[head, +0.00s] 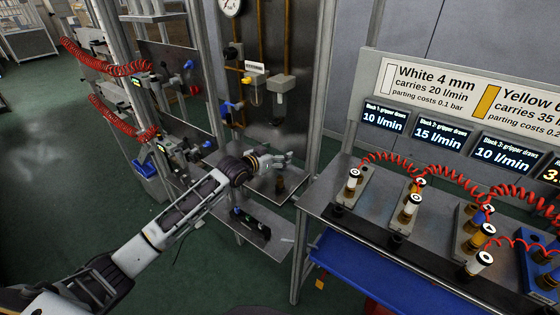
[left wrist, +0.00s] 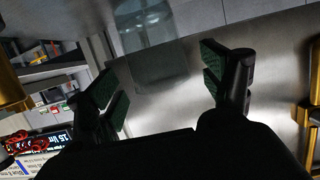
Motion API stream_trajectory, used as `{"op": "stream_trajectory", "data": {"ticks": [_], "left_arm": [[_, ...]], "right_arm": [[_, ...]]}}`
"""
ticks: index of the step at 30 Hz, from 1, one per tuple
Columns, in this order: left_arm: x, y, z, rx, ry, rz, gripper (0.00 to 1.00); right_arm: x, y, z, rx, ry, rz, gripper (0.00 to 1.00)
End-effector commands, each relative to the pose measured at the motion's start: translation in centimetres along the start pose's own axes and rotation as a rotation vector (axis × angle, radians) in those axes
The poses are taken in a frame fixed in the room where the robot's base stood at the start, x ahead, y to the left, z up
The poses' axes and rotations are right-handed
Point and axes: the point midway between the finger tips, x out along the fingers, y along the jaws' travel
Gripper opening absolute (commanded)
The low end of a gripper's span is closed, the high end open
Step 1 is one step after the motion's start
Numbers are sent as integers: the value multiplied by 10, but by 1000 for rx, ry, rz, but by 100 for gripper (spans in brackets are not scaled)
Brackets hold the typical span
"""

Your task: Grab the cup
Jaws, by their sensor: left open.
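My left gripper (head: 284,158) reaches over a small metal shelf (head: 262,187) at the panel stand, its jaws apart and nothing held. A small dark amber-brown cup-like object (head: 280,183) stands on that shelf, just below the fingertips in the head view; I cannot tell whether it is the cup. In the left wrist view the two green-padded fingers (left wrist: 162,84) are spread wide. A faint see-through, cup-shaped form (left wrist: 158,66) shows between and beyond them, apart from both pads; it could be a reflection. My right gripper is not in view.
A grey filter unit (head: 281,92) and a brass pipe hang on the metal panel above the gripper. A lower shelf (head: 262,228) is beneath. A bench (head: 375,215) with several valve blocks and red coiled hoses stands to the right. Green floor lies open at left.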

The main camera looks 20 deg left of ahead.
Motion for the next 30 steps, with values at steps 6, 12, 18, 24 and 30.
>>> {"op": "stream_trajectory", "data": {"ticks": [6,12,18,24,30], "left_arm": [[17,0,0,0,1,0,81],[23,0,0,1,1,0,81],[23,0,0,1,1,0,81],[23,0,0,1,1,0,81],[23,0,0,1,1,0,59]], "right_arm": [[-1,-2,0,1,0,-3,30],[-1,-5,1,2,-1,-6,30],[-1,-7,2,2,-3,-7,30],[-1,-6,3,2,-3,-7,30],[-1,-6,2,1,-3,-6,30]]}}
